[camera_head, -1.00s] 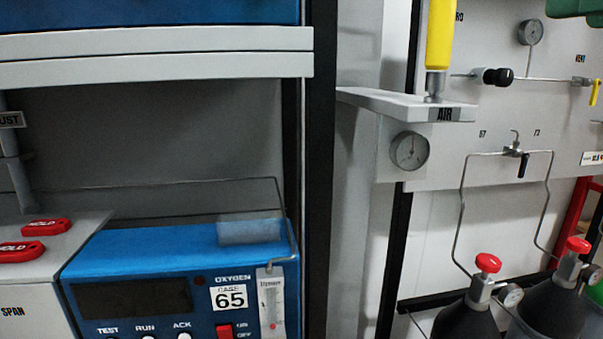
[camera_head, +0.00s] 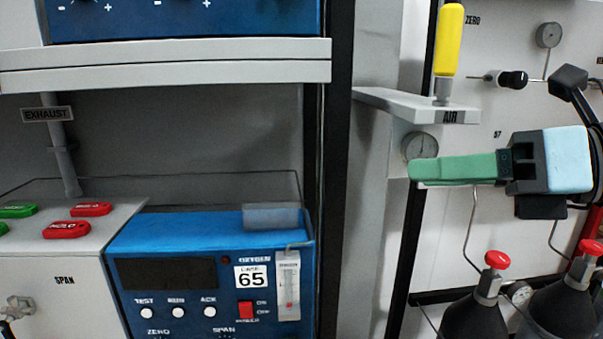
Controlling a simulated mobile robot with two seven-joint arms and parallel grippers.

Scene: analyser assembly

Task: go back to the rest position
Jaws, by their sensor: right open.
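My right gripper (camera_head: 418,171) comes in from the right edge, with green fingers and a dark and pale-blue body. Its fingers point left, seen side-on in front of the panel, below the AIR shelf (camera_head: 410,101). They overlap the lower edge of a round gauge (camera_head: 418,145) in the picture; contact cannot be told. It is open, and nothing shows between the fingers. My left gripper is not in view.
A blue oxygen analyser (camera_head: 180,236) stands at lower centre, beside a grey unit with red and green HOLD tags (camera_head: 91,209). A yellow-handled tool (camera_head: 449,40) stands upright on the AIR shelf. Red-valved cylinders (camera_head: 497,260) stand at lower right.

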